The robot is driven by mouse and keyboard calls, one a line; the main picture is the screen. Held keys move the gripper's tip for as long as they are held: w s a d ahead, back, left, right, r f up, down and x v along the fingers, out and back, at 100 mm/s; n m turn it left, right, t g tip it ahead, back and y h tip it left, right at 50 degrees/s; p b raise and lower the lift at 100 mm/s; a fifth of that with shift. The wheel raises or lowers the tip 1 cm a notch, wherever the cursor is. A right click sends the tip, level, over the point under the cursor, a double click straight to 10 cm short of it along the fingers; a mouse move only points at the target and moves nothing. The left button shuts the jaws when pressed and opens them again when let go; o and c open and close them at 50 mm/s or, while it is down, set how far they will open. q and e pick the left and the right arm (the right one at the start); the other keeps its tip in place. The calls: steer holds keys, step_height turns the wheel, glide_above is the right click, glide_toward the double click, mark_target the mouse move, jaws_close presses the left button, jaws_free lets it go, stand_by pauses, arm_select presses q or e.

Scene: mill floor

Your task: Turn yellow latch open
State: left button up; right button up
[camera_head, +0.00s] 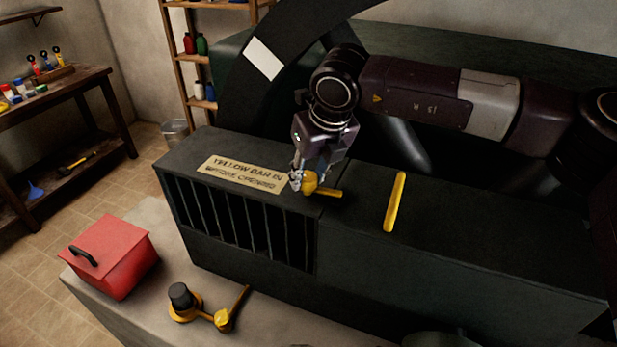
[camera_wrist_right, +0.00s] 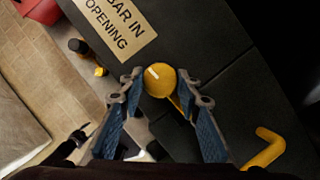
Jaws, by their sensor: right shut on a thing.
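The yellow latch (camera_head: 330,193) is on top of the dark machine housing, with a round knob and a short bar that points right in the head view. My right gripper (camera_head: 303,182) comes down from above and is shut on the latch's knob. In the right wrist view the round yellow knob (camera_wrist_right: 160,80) sits between the two blue-padded fingers, which partly hide the bar behind it. A longer yellow bar (camera_head: 395,202) lies on the housing to the right; its bent end (camera_wrist_right: 265,150) shows in the wrist view. My left gripper does not show.
A sign (camera_head: 243,174) reading "yellow bar in before opening" is left of the latch. A red box (camera_head: 110,255) and a yellow piece with a black knob (camera_head: 181,297) stand on the grey surface in front. A workbench (camera_head: 90,82) is at the left.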

steer(key=shift+w+f+n+y+b, duration=0.1)
steer(key=shift+f+n+y+b, duration=0.15)
steer(key=shift+n+b, duration=0.4)
steer(key=shift+r+n+g+y+b, duration=0.1)
steer(key=shift+n+g+y+b, duration=0.2)
steer(key=shift+n+b, duration=0.5)
steer(key=shift+d+r+n+g+y, duration=0.1)
steer(key=shift+n+g+y, duration=0.2)
steer(key=shift+n, duration=0.65)
steer(key=shift+w+r+n+g, duration=0.1)
steer(key=shift+n+g, duration=0.2)
steer(key=shift+n, duration=0.6)
steer(key=shift+r+n+g+y, duration=0.1)
steer(key=shift+n+g+y, duration=0.25)
steer(key=shift+n, duration=0.55)
steer(key=n+g+p, duration=0.1)
steer(key=n, duration=0.1)
steer(key=shift+w+n, duration=0.1)
steer(key=shift+n, duration=0.3)
steer(key=n+p, duration=0.1)
steer(key=n, duration=0.1)
steer(key=n+g+p, duration=0.1)
steer(key=n+p, duration=0.1)
steer(key=shift+w+r+g, duration=0.1)
steer(key=shift+g, duration=0.15)
steer(key=shift+n+g+p, duration=0.4)
steer(key=shift+n+p, duration=0.25)
steer(key=shift+n, duration=0.25)
